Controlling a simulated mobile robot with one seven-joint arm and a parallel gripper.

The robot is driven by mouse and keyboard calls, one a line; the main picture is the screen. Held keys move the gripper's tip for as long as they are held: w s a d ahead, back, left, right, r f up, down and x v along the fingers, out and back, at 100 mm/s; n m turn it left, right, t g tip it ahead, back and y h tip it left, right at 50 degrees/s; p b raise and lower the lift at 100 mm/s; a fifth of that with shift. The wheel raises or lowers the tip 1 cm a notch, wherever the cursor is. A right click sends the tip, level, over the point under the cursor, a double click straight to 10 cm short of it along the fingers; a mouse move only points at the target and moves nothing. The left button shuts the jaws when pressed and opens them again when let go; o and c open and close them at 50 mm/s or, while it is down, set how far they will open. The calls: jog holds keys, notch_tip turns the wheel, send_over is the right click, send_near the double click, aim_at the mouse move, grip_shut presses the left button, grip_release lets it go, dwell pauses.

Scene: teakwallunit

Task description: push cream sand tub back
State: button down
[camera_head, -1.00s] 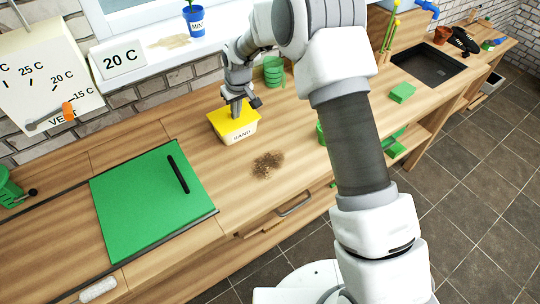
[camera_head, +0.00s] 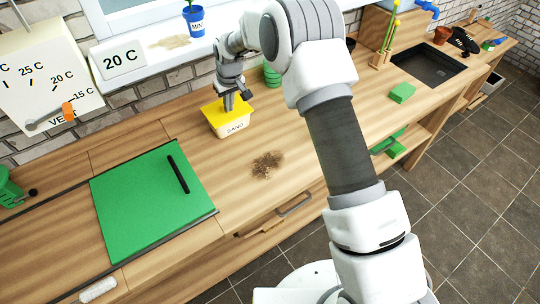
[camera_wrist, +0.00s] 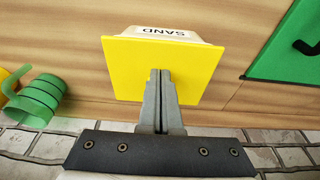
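The cream sand tub (camera_head: 236,127) stands upright on the wooden worktop, with a yellow top (camera_head: 222,114) and the word SAND on its front. In the wrist view its yellow top (camera_wrist: 128,66) and the cream lettered side (camera_wrist: 165,31) show. My gripper (camera_head: 229,106) points down at the yellow top, near its middle and back. In the wrist view the fingers of my gripper (camera_wrist: 159,78) are together with nothing between them. The fingertips overlap the yellow top; I cannot tell whether they touch it.
Brown spilled soil (camera_head: 266,165) lies in front of the tub. A green board (camera_head: 140,205) with a black handle is at left. Green round pots (camera_wrist: 40,97) stand beside the tub near the brick wall (camera_wrist: 25,143). A green block (camera_head: 402,92) lies at right.

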aim_at(219, 103)
jog(key=shift+w+a, duration=1.45)
jog(key=shift+w, duration=0.3)
jog(key=shift+w+a+r+p, duration=0.35)
jog(key=shift+a+r, duration=0.1)
jog(key=shift+r, duration=0.3)
jog(key=shift+a+r, duration=0.1)
jog(key=shift+s, duration=0.15)
jog(key=shift+s+d+f+b, duration=0.2)
jog(key=shift+d+f+b, duration=0.05)
jog(key=shift+d+b, duration=0.1)
jog(key=shift+s+d+r+b, duration=0.2)
jog(key=shift+s+d+b, duration=0.1)
jog(key=shift+s+d, duration=0.85)
jog(key=shift+s+d+r+b, duration=0.2)
jog(key=shift+s+d+b, duration=0.1)
jog(key=shift+s+d, duration=0.8)
jog(key=shift+s+a, duration=0.1)
jog(key=shift+s, duration=0.05)
